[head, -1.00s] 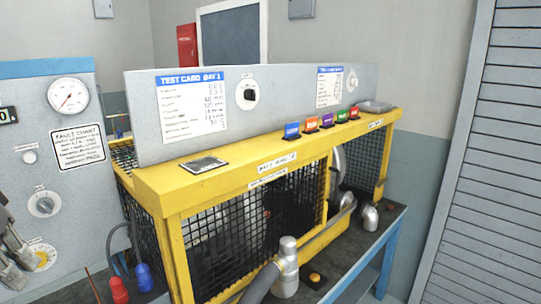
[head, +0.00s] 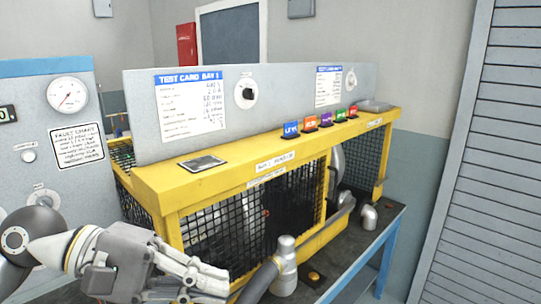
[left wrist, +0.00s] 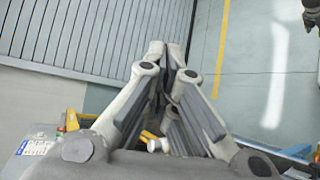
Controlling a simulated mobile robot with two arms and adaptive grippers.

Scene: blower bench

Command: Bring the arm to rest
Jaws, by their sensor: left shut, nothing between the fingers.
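My left arm comes in from the lower left of the head view. Its gripper (head: 222,284) is in front of the yellow cage's near lower corner, left of the grey hose and its elbow fitting. In the left wrist view the two fingers of my left gripper (left wrist: 165,52) come together at the tips, shut and empty. Whether the gripper touches the cage or hose cannot be told. My right gripper does not show clearly in either view.
The yellow mesh cage (head: 160,190) stands on a blue-legged bench (head: 372,262). The grey control panel (head: 75,182) is at left. Open floor (left wrist: 255,75) shows in the wrist view.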

